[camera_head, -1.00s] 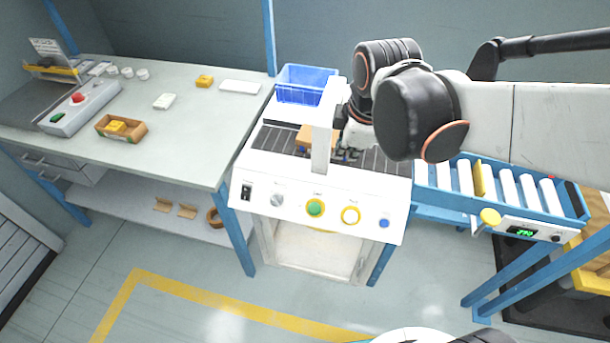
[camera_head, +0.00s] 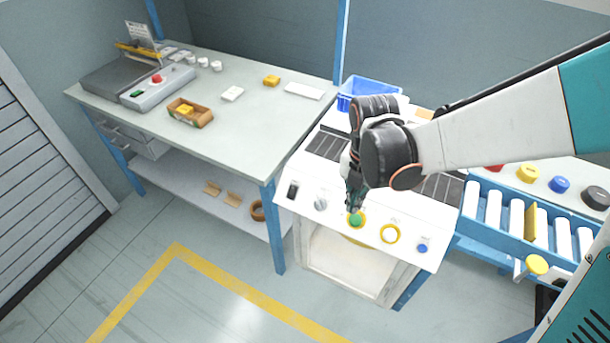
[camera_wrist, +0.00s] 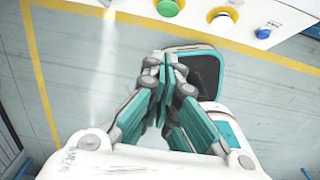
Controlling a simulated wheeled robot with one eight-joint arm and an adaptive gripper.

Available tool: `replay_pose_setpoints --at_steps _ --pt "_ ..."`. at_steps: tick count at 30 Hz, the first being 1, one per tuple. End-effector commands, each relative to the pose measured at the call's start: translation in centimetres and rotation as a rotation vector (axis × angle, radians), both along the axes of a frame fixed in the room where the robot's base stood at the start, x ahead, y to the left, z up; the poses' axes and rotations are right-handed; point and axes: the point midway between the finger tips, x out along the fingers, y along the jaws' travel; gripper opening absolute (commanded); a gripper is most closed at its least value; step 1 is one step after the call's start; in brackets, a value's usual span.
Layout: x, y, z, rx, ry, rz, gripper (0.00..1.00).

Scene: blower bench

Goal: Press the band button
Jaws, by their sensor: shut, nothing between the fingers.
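The white machine's front panel (camera_head: 337,212) carries a black switch (camera_head: 292,190), a grey knob (camera_head: 321,204), a green button (camera_head: 356,219) with a yellow ring, a white button in a yellow ring (camera_head: 390,233) and a blue button (camera_head: 422,248). The labels are too small to read, so I cannot tell which is the band button. My gripper (camera_head: 354,207) is shut and empty, pointing down near the green button; contact is unclear. In the wrist view, the shut fingertips (camera_wrist: 166,62) lie below the green button (camera_wrist: 170,7), white button (camera_wrist: 222,18) and blue button (camera_wrist: 263,33).
My arm hides part of the machine's top. A blue bin (camera_head: 369,87) stands behind it. A roller conveyor (camera_head: 495,207) with a yellow knob (camera_head: 537,265) adjoins on the right. A grey workbench (camera_head: 245,125) with small items stands left. Floor in front is open.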

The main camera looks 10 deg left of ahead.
Motion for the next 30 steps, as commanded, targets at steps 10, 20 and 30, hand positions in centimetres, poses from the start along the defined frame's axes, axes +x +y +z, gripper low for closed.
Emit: replay_pose_setpoints --at_steps 10,20,30 --pt "0.0 0.1 -0.2 0.000 0.000 0.003 0.00" --pt "0.0 0.0 -4.8 0.000 0.000 0.001 0.00" --pt "0.5 -0.2 -11.0 0.000 0.000 -0.002 0.00"
